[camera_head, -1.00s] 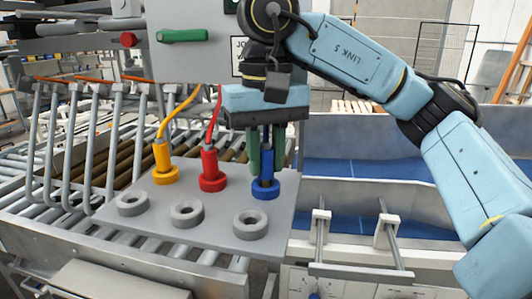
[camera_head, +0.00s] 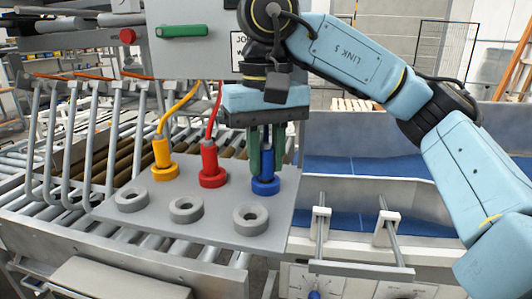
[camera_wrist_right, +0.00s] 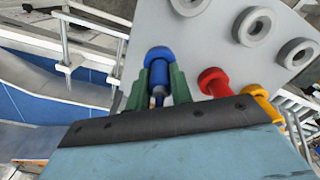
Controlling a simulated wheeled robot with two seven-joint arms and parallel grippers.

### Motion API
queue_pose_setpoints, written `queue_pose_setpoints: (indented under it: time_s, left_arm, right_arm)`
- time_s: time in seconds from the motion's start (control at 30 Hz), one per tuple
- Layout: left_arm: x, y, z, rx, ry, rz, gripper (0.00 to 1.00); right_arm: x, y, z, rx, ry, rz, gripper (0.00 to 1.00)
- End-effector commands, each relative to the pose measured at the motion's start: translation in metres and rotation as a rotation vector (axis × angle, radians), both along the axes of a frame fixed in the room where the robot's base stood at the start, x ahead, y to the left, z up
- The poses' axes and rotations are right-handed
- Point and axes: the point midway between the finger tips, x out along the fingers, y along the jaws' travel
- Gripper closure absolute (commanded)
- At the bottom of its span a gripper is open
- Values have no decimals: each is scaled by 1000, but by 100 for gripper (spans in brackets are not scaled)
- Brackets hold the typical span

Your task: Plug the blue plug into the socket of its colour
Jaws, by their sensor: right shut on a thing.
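The blue plug (camera_head: 266,158) is upright at the blue socket ring (camera_head: 265,185) on the grey plate (camera_head: 190,232). Its lower end meets the ring; I cannot tell how deep it sits. My right gripper (camera_head: 262,165) has its green fingers on both sides of the plug and is shut on it. In the right wrist view the plug (camera_wrist_right: 158,90) shows between the fingers (camera_wrist_right: 157,95), in line with the blue ring (camera_wrist_right: 160,55). My left gripper is not in view.
The yellow plug (camera_head: 162,152) and red plug (camera_head: 209,160) stand in rings of their own colours, their cables rising behind. Three empty grey rings (camera_head: 251,219) lie along the plate's front. A grey cabinet (camera_head: 190,55) stands behind; a blue conveyor (camera_head: 360,165) is at right.

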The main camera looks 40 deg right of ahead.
Motion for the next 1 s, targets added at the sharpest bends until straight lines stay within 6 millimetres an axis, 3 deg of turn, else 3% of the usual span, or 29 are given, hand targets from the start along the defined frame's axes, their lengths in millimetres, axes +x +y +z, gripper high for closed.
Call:
queue_pose_setpoints:
  time_s: [0.3,0.33,0.5,0.83,1.0]
  left_arm:
    - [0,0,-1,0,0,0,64]
    - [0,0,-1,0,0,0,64]
    - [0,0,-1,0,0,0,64]
    - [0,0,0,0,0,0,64]
    - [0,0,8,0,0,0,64]
  right_arm:
    - [0,0,-1,0,0,0,98]
    - [0,0,-1,0,0,0,76]
    - [0,0,-1,0,0,0,53]
    - [0,0,1,0,0,0,53]
    - [0,0,22,0,-4,0,53]
